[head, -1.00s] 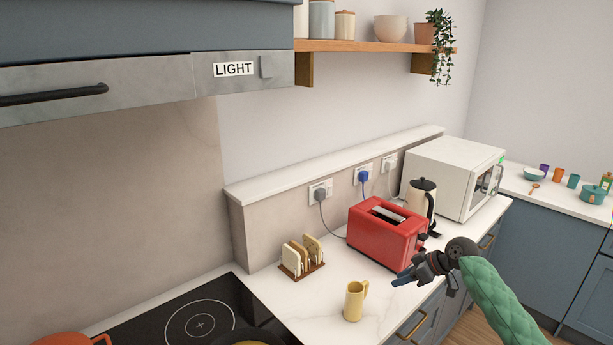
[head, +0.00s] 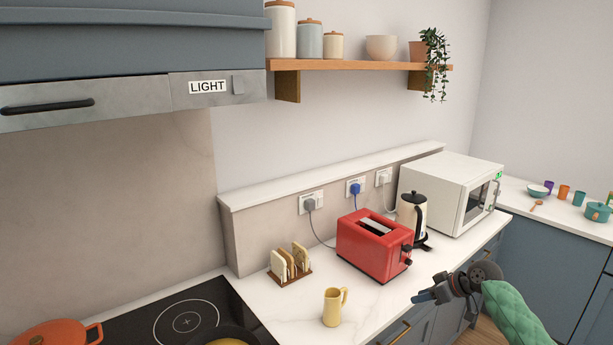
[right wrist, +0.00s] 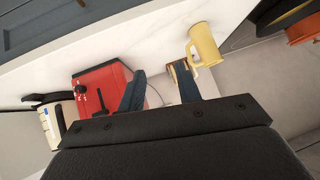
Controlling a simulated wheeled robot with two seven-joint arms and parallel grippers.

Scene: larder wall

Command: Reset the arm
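My right gripper (head: 426,296) is above the front edge of the counter, right of the yellow mug and in front of the red toaster, with its arm coming in from the lower right. In the right wrist view its two dark fingers (right wrist: 162,92) stand apart with nothing between them, so it is open and empty. The red toaster (head: 372,248) stands on the counter and also shows in the right wrist view (right wrist: 98,88). The yellow mug (head: 333,308) stands upright on the counter, apart from the gripper. My left gripper is not in view.
A toast rack (head: 290,265) with slices stands left of the toaster. A kettle (head: 411,215) and white microwave (head: 450,188) stand behind it. The hob (head: 165,325) holds an orange pot (head: 52,334). A shelf (head: 340,65) hangs above. Bare counter (head: 285,305) lies around the mug.

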